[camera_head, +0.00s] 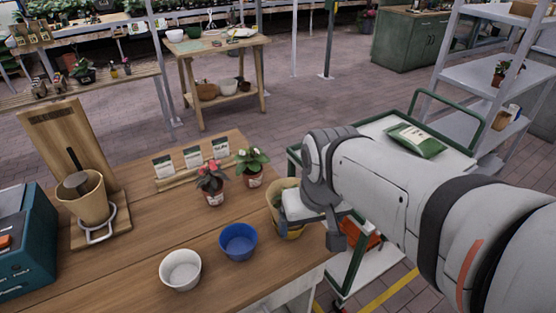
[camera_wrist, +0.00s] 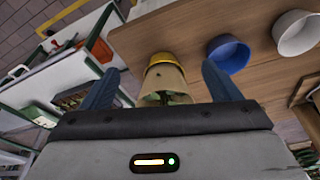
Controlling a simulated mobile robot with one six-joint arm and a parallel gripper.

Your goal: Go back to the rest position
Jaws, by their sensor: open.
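My gripper (camera_head: 312,222) is at the right end of the wooden workbench (camera_head: 135,262), beside a tan pot (camera_head: 275,200) and partly in front of it. In the wrist view my gripper (camera_wrist: 160,78) has its two fingers wide apart. The tan pot (camera_wrist: 170,80) shows between them, with a yellow pot (camera_wrist: 160,58) at its far end. They seem nested, but the gripper hides part of them in the head view. I cannot tell whether the fingers touch either pot.
A blue pot (camera_head: 238,242) and a white pot (camera_head: 180,270) stand on the bench front. Two potted plants (camera_head: 212,184) (camera_head: 252,166) stand behind. A green-framed cart (camera_head: 352,262) carrying a green bag (camera_head: 415,139) stands right, beneath my arm. Open floor lies beyond the bench.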

